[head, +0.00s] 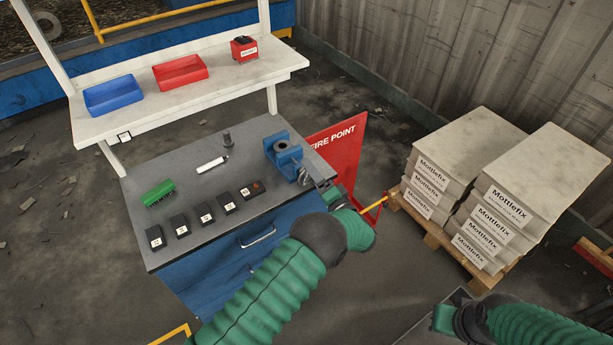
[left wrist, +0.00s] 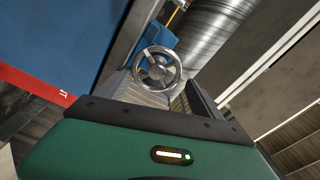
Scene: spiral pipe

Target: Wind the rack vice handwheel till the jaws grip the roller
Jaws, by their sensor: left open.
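The blue vice (head: 288,157) stands at the right end of the grey workbench. A dark round piece shows at its top; I cannot tell whether it is the roller or whether the jaws touch it. In the left wrist view the spoked metal handwheel (left wrist: 158,66) appears ahead, between the finger lines. My left gripper (head: 325,187) is open, close to the wheel side of the vice; contact with the wheel is unclear. My right gripper (head: 445,319) is low at the right, away from the bench, and its fingers are not clear.
The workbench (head: 215,215) carries a white cylinder (head: 212,163), a green block (head: 158,193) and a row of dark labelled blocks. A red fire point board (head: 340,150) stands behind the vice. Stacked bags (head: 500,205) on pallets fill the right.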

